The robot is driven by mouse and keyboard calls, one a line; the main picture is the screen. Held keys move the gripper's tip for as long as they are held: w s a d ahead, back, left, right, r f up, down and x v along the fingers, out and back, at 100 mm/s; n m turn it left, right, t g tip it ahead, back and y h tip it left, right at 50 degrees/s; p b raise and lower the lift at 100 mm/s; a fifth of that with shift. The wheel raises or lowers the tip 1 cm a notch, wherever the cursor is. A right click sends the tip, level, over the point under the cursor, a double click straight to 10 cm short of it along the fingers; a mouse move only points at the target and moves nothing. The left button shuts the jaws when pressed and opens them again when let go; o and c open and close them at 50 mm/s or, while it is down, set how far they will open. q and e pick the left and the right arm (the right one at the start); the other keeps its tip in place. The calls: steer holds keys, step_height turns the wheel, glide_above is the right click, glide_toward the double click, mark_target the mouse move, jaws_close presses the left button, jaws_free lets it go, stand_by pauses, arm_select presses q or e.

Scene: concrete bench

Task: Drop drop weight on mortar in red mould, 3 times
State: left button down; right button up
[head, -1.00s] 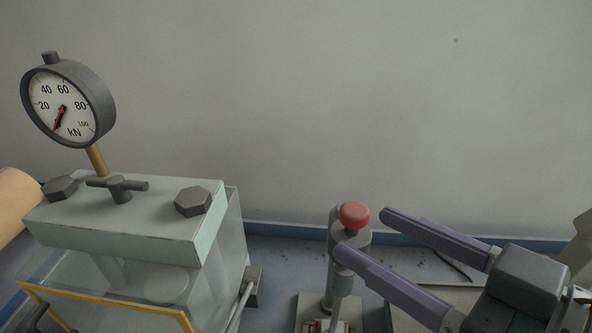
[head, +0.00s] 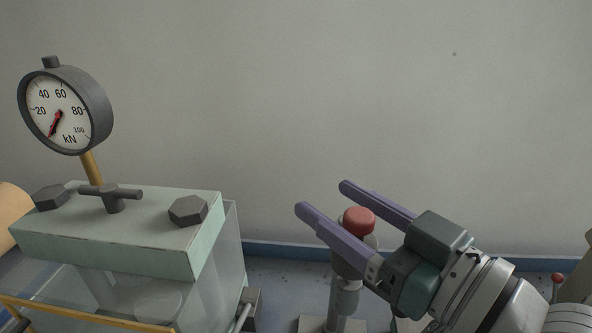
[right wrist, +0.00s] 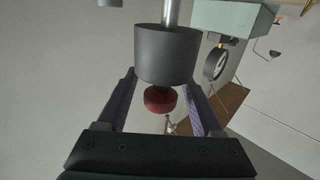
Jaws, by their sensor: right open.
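The drop weight's round red knob (head: 359,220) tops a grey upright post (head: 345,300) right of centre in the head view. My right gripper (head: 323,197) is open, its two purple fingers reaching from the right on either side of the knob. In the right wrist view the red knob (right wrist: 160,99) sits between the fingers with gaps at both sides, joined to a dark grey cylinder (right wrist: 167,55) on a shiny rod. The near finger partly hides the weight in the head view. The red mould and the mortar are not visible now. My left gripper is out of view.
A pale green press (head: 110,235) with a guard and a kN dial gauge (head: 62,110) stands at the left. The wall rises behind the bench. A small red-tipped lever (head: 557,280) is at the far right.

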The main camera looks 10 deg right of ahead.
steer(key=shift+w+a, duration=0.2)
steer(key=shift+w, duration=0.05)
jaws_close()
stand_by(0.4)
stand_by(0.9)
